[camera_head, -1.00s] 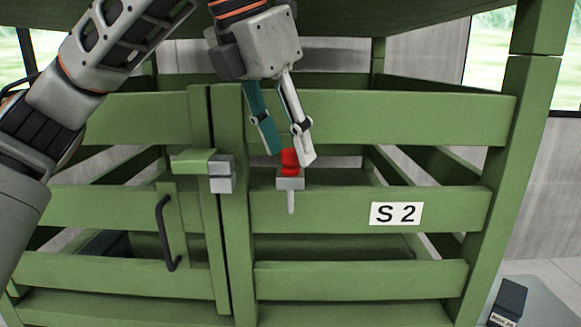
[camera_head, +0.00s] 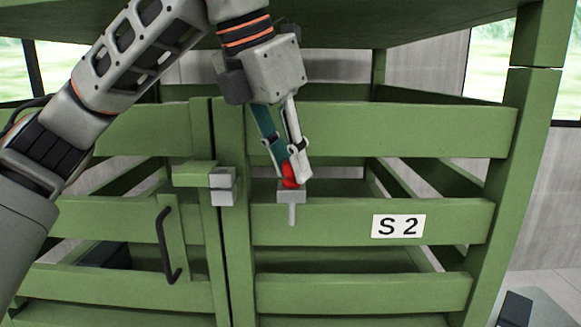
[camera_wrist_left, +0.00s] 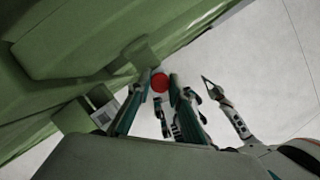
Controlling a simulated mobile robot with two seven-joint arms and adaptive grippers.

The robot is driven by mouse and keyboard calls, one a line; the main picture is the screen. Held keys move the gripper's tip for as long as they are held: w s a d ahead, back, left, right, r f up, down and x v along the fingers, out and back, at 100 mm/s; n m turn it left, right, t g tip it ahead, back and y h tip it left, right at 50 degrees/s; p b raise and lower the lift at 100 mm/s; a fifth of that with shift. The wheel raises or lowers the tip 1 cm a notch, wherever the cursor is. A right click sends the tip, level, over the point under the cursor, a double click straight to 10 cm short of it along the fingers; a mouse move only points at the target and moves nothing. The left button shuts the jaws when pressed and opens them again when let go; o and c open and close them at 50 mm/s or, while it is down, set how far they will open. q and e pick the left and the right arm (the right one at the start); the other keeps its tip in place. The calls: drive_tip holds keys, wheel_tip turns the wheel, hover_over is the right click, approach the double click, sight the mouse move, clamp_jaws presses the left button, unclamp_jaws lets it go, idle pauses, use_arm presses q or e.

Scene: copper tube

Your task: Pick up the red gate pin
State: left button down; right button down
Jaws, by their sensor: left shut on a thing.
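The red gate pin (camera_head: 289,176) sits upright in a small grey holder (camera_head: 291,196) on the right-hand gate panel's rail, with a grey rod showing below. My left gripper (camera_head: 291,174) points down from above and is shut on the pin's red head, its fingers on both sides. In the left wrist view the round red top of the pin (camera_wrist_left: 159,83) lies between the fingertips. What seems to be my right gripper (camera_wrist_left: 212,92) shows in the left wrist view only, small and dark; its jaw state is unclear.
The green slatted stall has a grey latch block (camera_head: 222,186) left of the pin and a black handle (camera_head: 168,245) lower left. A white "S 2" sign (camera_head: 398,226) is on the right rail. A green beam (camera_head: 380,25) runs overhead.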

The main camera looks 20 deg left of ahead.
use_arm(q)
wheel_tip(320, 180, up, 20)
drive_tip(key=shift+p, duration=0.4)
use_arm(e)
drive_tip(key=shift+s+d+f, duration=0.15)
drive_tip(key=shift+s+d, duration=0.15)
drive_tip(key=shift+d, duration=0.1)
use_arm(q)
drive_tip(key=shift+f, duration=0.1)
